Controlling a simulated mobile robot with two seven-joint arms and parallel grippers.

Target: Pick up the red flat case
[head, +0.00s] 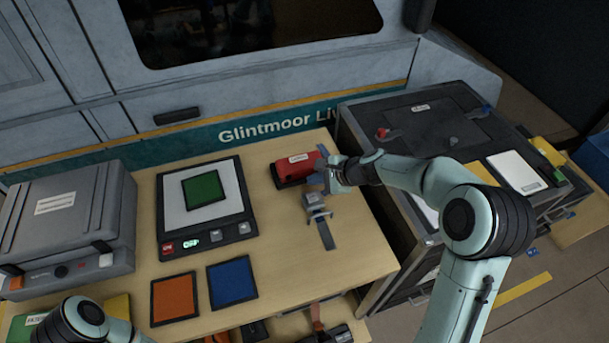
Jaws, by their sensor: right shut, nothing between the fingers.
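The red flat case (291,172), with a white label on top, lies on the wooden table right of the scale-like black device. My right gripper (319,174) is at the right end of the case, shut and empty. It covers part of that end, and I cannot tell whether it touches the case. My left arm shows only at the bottom left, and its gripper is out of view.
A grey metallic tool (319,218) lies just in front of my right gripper. The black device (174,247) carries a green square (203,189). Orange (174,299) and blue (232,282) squares lie nearer. A grey case (70,215) stands left, a dark crate (380,118) right.

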